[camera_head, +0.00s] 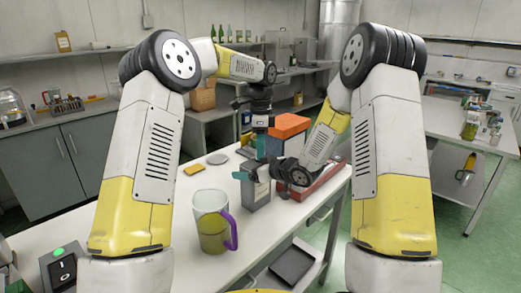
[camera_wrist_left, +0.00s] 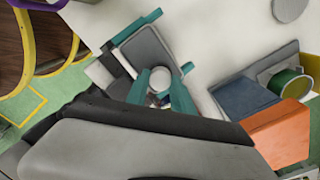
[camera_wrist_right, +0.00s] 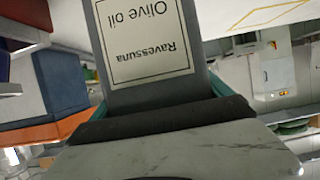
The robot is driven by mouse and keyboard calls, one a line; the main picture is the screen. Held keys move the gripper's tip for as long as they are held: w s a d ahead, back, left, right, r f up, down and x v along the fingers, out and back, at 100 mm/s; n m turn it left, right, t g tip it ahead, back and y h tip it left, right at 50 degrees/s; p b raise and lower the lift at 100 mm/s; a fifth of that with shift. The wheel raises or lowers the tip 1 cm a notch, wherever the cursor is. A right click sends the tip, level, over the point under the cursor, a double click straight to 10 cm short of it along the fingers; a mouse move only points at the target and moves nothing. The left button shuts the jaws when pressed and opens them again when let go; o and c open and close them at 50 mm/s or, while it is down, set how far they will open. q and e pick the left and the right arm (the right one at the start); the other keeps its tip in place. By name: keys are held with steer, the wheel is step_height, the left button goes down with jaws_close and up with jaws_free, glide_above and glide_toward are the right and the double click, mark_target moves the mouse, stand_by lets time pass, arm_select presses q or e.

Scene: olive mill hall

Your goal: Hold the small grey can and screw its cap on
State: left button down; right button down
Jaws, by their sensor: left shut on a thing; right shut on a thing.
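The small grey can (camera_head: 257,196) stands upright on the white table in the head view. Its label reads "Olive oil" in the right wrist view (camera_wrist_right: 150,40). My right gripper (camera_head: 262,173) is shut on the can, with teal fingers on both sides of its upper part. My left gripper (camera_head: 261,150) points down from above the can. In the left wrist view its teal fingers are shut on a small pale round cap (camera_wrist_left: 160,78) at one end of the can's top (camera_wrist_left: 145,50). The fingers hide the spout, so I cannot tell whether the cap touches it.
A clear jug with a purple handle (camera_head: 211,225) stands at the near left. A yellow block (camera_head: 194,169) and a grey disc (camera_head: 217,159) lie left of the can. An orange-topped box (camera_head: 289,125) stands behind, and a red tray (camera_head: 325,179) lies to the right.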

arm_select(q)
steer(key=shift+m, duration=0.9)
steer(key=c, duration=1)
jaws_free()
step_height(320, 180, up, 12)
arm_select(e)
jaws_free()
